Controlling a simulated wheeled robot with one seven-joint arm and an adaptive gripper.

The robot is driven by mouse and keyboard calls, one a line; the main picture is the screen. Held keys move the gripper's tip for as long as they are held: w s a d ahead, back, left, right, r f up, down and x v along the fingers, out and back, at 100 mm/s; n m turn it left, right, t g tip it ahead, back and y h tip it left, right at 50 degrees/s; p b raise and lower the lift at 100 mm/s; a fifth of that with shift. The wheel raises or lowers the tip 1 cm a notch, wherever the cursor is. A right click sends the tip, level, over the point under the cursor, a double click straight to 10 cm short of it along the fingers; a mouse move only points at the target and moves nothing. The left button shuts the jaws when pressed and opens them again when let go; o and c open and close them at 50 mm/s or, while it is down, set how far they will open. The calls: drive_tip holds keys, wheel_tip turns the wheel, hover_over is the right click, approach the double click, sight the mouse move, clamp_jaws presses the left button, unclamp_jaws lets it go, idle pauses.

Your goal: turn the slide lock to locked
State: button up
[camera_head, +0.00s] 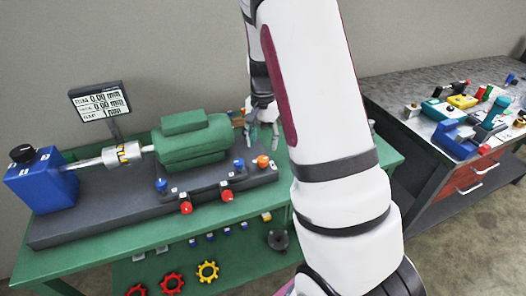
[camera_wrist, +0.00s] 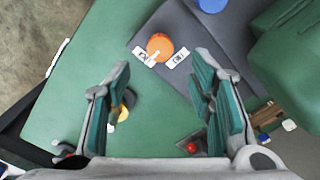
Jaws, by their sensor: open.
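An orange round knob (camera_wrist: 160,46), which appears to be the slide lock, sits near a corner of the dark grey machine base (camera_wrist: 178,22). It has a white pointer aimed down-left, toward the left one of two small white labels (camera_wrist: 143,56); their lettering is too small to read. The knob also shows in the head view (camera_head: 262,162) at the base's right end. My gripper (camera_wrist: 163,64) is open and empty, its two fingers spread on either side of the knob in the wrist view. It is above the bench and apart from the knob. In the head view, my gripper (camera_head: 262,128) is behind it.
The green machine housing (camera_head: 192,143) stands left of my gripper, with a brown block (camera_wrist: 267,113) at its end. Blue and red knobs (camera_head: 227,196) line the base's front. The green bench top (camera_wrist: 85,55) is clear left of the labels. A second bench (camera_head: 440,88) stands right.

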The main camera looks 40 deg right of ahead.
drive_tip(key=shift+r, duration=2.6)
drive_tip(key=s+a+r+n+t, duration=0.3)
drive_tip(key=s+a+r+n, duration=0.6)
drive_tip(key=s+a+r, duration=0.65)
drive_tip(key=s+a+n+t, duration=0.1)
drive_tip(key=s+a+n, duration=0.2)
drive_tip(key=s, duration=0.4)
drive_tip(key=shift+s+a+r+t, duration=0.2)
drive_tip(key=shift+a+r+t, duration=0.2)
drive_tip(key=shift+a, duration=0.25)
